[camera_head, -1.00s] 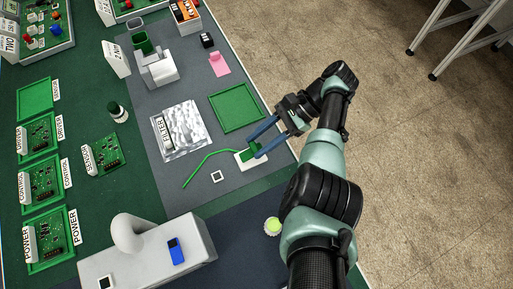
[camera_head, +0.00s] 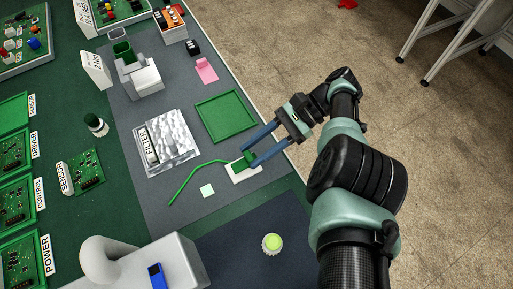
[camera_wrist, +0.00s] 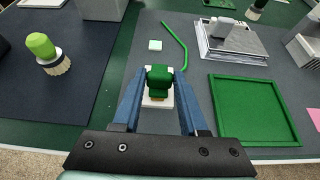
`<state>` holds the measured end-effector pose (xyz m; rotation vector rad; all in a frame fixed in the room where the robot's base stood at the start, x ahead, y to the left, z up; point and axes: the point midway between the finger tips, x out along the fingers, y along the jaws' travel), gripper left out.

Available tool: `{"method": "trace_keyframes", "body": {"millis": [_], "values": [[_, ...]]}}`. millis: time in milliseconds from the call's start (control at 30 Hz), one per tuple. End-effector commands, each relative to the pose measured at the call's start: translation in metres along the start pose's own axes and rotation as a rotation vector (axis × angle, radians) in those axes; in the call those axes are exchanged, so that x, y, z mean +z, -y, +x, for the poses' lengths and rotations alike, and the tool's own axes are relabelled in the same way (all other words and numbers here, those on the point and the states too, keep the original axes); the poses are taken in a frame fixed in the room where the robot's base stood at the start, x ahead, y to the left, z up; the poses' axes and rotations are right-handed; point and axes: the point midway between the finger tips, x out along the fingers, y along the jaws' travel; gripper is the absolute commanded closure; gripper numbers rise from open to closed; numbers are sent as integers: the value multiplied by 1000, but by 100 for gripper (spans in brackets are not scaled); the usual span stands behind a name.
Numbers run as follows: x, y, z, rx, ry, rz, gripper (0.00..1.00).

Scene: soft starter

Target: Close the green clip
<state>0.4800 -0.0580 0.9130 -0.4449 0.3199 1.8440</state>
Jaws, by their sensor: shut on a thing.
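The green clip (camera_wrist: 159,83) sits on a small white base (camera_wrist: 150,102) near the table's front edge, and a thin green cable (camera_wrist: 177,44) runs away from it. In the head view the clip (camera_head: 246,160) shows between the blue fingers, above the white base (camera_head: 240,175). My gripper (camera_wrist: 160,78) has one finger on each side of the clip and is shut on it. Whether the clip's top is fully down is hard to tell. The cable also shows in the head view (camera_head: 185,178).
A green tray (camera_head: 226,115) lies close beside the clip. A silver FILTER box (camera_head: 167,142), a pale square (camera_head: 208,190) and a round brush with a lime top (camera_wrist: 40,45) stand nearby. The grey mat between them is partly clear.

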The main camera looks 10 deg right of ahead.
Motion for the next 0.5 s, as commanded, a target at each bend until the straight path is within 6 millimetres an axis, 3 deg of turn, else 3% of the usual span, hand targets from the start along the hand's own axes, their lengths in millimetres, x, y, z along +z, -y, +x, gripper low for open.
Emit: {"method": "trace_keyframes", "body": {"millis": [500], "values": [[8, 0, 1, 6, -80, 6, 100]]}}
